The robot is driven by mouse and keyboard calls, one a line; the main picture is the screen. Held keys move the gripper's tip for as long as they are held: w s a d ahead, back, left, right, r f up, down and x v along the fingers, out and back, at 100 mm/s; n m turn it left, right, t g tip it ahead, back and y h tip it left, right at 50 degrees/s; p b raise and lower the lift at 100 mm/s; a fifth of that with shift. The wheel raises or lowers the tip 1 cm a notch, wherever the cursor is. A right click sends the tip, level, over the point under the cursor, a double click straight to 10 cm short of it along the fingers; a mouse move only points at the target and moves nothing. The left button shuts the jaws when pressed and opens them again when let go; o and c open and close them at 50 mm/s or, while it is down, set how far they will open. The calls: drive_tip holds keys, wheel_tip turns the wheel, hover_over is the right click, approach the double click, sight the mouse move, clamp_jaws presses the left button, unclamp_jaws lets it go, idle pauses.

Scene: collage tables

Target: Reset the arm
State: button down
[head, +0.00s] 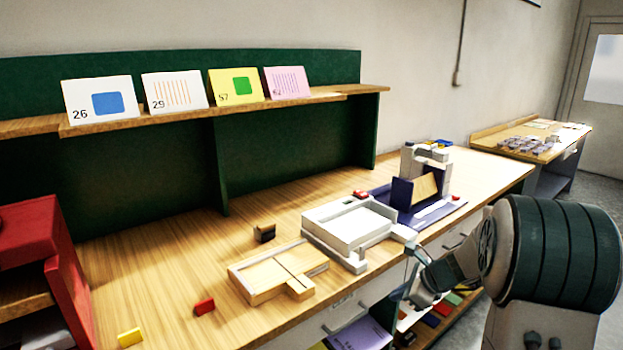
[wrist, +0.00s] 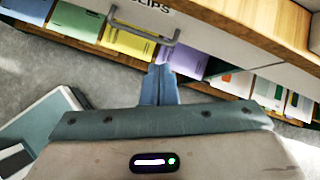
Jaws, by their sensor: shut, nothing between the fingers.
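My arm (head: 555,250) reaches in from the right in the head view and bends down beside the front edge of the long wooden table (head: 150,275). In the wrist view my gripper (wrist: 160,70) is shut, its two fingers together and empty. It points toward the table's front, below a drawer handle (wrist: 140,35) and over the grey floor (wrist: 30,75). In the head view the fingers are too small to make out clearly.
Coloured folders (wrist: 190,55) fill a low shelf under the tabletop. On the table stand a white tray device (head: 345,225), a wooden tray (head: 262,285), a purple-based device (head: 405,190) and small blocks. A red shelf unit (head: 75,265) stands at left.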

drive_tip(key=s+a+r+n+g+h+p, duration=0.1)
drive_tip(key=s+a+r+n, duration=0.3)
drive_tip(key=s+n, duration=0.3)
drive_tip(key=s+a+r+n+g+h, duration=0.1)
drive_tip(key=s+a+r+n+g, duration=0.1)
drive_tip(key=s+a+r+n, duration=0.45)
drive_tip(key=s+d+n+h+p, duration=0.1)
drive_tip(key=s+d+n+h, duration=0.1)
drive_tip(key=s+n, duration=0.8)
drive_tip(key=s+f+h, duration=0.1)
drive_tip(key=s, duration=0.3)
drive_tip(key=shift+d, duration=0.1)
